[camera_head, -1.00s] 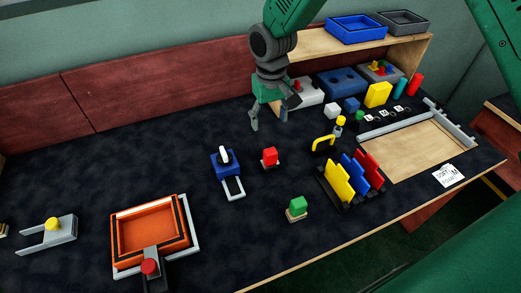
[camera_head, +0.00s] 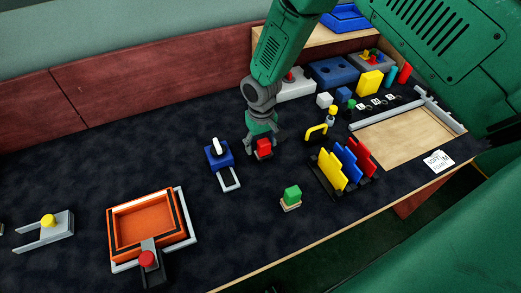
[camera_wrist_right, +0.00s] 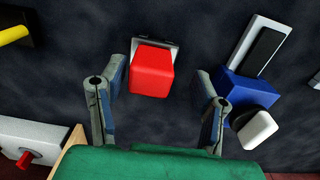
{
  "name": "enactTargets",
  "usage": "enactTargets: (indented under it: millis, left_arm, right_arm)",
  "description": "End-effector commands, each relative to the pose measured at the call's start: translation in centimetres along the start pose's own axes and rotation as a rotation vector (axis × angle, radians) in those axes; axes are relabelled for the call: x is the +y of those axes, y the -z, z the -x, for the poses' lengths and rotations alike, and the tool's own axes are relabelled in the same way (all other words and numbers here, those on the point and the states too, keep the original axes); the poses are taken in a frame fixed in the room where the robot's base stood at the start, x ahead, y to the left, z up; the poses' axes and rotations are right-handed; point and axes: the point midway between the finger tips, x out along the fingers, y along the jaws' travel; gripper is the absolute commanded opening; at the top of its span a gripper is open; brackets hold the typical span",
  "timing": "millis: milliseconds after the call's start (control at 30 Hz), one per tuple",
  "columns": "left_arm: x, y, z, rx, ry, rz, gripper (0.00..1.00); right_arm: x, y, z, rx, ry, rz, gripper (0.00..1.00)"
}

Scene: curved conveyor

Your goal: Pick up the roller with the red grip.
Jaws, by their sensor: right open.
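A red block-shaped grip (camera_head: 264,147) on a small pale base stands on the dark table, just right of the blue block with a white knob. It also shows in the right wrist view (camera_wrist_right: 152,72), with a grey edge of its base behind it. No roller part is clearly visible on it. My right gripper (camera_head: 259,151) is low at this red piece. In the wrist view its two open fingers (camera_wrist_right: 160,92) stand on either side, with a gap to the red piece's right and its left side near the left finger. My left gripper is not in view.
The blue block with a white knob (camera_head: 217,156) is close to the left. A green block (camera_head: 292,193) on a base, a yellow handle (camera_head: 316,131) and a rack of coloured plates (camera_head: 328,170) stand to the right. An orange tray (camera_head: 144,226) lies front left.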

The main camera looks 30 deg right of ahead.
Motion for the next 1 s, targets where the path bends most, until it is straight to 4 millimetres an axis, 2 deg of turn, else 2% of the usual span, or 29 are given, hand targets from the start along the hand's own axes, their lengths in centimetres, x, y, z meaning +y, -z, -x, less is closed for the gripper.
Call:
enactTargets:
  millis: [233,267,400,433,767,867,1000]
  left_arm:
    - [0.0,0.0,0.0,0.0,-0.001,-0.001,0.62]
    - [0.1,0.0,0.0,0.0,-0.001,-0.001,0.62]
    - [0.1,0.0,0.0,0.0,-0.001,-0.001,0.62]
    - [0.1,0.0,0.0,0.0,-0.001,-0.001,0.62]
    - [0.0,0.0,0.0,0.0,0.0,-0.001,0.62]
    - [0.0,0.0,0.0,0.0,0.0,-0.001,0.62]
    - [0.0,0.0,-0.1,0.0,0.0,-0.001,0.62]
  right_arm:
    - [0.2,0.0,-0.3,0.001,0.002,-0.002,0.57]
    - [0.1,0.0,-0.2,0.001,0.002,-0.002,0.53]
    - [0.0,0.0,-0.2,0.001,-0.001,-0.001,0.04]
    - [-0.1,0.0,-0.2,0.001,-0.002,-0.001,0.01]
    - [0.0,0.1,0.3,0.002,0.0,-0.001,0.01]
    - [0.0,0.1,1.6,0.004,0.0,-0.002,0.01]
    - [0.1,0.1,4.5,0.005,0.002,-0.003,0.01]
